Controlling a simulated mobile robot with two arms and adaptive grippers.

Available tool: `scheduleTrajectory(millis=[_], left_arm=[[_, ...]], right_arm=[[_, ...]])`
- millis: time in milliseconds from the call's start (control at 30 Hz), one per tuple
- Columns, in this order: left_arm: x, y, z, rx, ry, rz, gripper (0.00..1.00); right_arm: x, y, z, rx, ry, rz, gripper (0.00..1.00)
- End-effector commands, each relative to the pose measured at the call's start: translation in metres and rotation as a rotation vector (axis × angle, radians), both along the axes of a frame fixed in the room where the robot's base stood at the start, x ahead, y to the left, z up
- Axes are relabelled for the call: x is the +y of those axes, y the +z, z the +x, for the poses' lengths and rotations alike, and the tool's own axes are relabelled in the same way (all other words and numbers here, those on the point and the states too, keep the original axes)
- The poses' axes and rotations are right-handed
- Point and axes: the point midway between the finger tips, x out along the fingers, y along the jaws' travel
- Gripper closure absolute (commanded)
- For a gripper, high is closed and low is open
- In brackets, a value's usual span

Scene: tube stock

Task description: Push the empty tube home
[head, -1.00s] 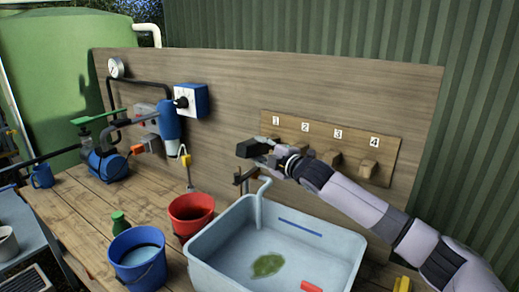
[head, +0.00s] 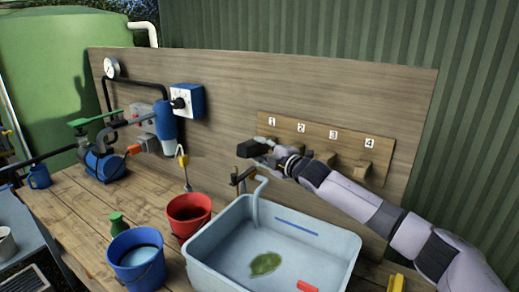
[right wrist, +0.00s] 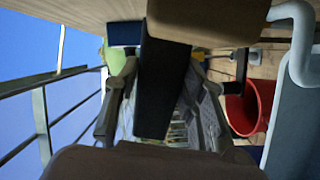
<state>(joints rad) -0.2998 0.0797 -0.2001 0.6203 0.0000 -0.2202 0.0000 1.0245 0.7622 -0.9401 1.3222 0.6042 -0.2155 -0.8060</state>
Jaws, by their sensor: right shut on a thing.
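My right gripper (head: 262,147) is in front of the wooden board (head: 385,145) numbered 1 to 4, at its left end near number 1. It is shut on a dark block-like thing (head: 248,148). In the right wrist view this dark thing (right wrist: 160,90) stands between the two fingers, close under a wooden block (right wrist: 215,18). I cannot tell whether it is the empty tube, nor how deep it sits. Wooden blocks show below 3 and 4, such as the one under 4 (head: 364,169). The place below number 1 is hidden by my gripper. My left gripper is out of view.
A pale blue basin (head: 205,265) with a tap and a green leaf stands below my right arm. A red bucket (head: 188,212) and a blue bucket (head: 136,262) stand left of it. A pump (head: 106,165) and blue dial box (head: 188,101) are further left.

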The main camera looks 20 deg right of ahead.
Motion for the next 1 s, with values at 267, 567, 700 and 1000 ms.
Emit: scheduleTrajectory(millis=[267, 567, 700, 1000], left_arm=[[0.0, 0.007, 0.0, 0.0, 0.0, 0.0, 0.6], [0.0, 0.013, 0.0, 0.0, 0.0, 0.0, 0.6], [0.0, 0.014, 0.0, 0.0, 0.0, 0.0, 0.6], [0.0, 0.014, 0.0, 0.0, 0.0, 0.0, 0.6]], right_arm=[[-0.004, 0.0, 0.003, 0.0, 0.0, 0.0, 0.81], [-0.009, 0.0, 0.007, -0.002, -0.001, -0.001, 0.81], [-0.011, -0.001, 0.008, -0.003, -0.001, -0.001, 0.81], [-0.011, -0.002, 0.008, -0.003, -0.002, 0.0, 0.81]])
